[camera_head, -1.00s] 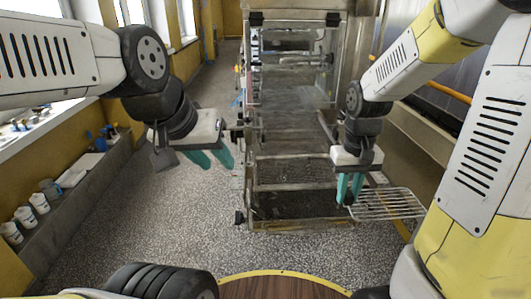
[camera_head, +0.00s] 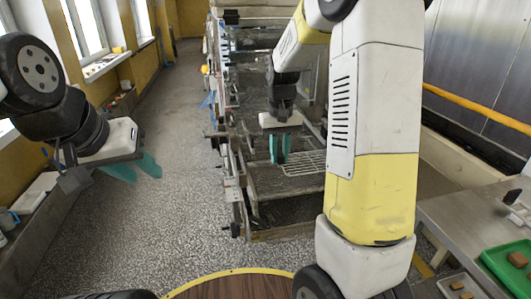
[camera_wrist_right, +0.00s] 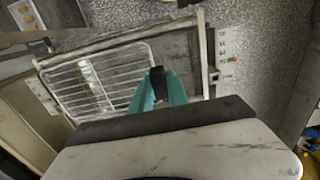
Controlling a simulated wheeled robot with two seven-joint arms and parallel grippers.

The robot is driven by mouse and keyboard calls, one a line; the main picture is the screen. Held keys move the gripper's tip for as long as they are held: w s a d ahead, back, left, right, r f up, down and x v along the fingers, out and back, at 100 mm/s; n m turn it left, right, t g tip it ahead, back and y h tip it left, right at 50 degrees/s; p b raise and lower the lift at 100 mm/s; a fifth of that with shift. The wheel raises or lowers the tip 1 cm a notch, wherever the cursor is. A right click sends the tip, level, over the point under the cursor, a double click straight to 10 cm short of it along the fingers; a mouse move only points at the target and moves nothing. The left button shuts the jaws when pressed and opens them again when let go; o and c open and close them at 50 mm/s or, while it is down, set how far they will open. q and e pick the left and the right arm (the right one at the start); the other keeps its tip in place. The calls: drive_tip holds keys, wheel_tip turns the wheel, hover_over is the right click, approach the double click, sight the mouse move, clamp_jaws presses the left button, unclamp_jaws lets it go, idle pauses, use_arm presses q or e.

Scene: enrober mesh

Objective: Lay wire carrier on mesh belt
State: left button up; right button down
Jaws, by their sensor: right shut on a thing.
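My right gripper (camera_head: 279,158) is shut on the wire carrier (camera_head: 306,163), a flat rack of thin pale wires. The carrier reaches to the right from the fingers, over the enrober's near part, partly behind my right arm. In the right wrist view the carrier (camera_wrist_right: 84,86) spreads left of my right gripper (camera_wrist_right: 157,96). The dark mesh belt (camera_head: 292,211) shows at the machine's near end, below the carrier. I cannot tell how high the carrier is above it. My left gripper (camera_head: 147,174) is open and empty, over the floor to the left of the machine.
The enrober's metal frame (camera_head: 238,187) borders the belt on the left. A steel table (camera_head: 450,216) with a green tray (camera_head: 494,262) stands at the right. A yellow rail (camera_head: 470,105) runs along the right wall. Speckled floor left of the machine is free.

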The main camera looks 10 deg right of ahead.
drive_tip(key=w, duration=0.3)
drive_tip(key=shift+w+a+f, duration=0.15)
drive_tip(key=shift+w+a, duration=0.1)
drive_tip(key=shift+a, duration=0.05)
drive_tip(key=shift+f, duration=1.75)
drive_tip(key=shift+f, duration=0.1)
drive_tip(key=c, duration=1.3)
unclamp_jaws()
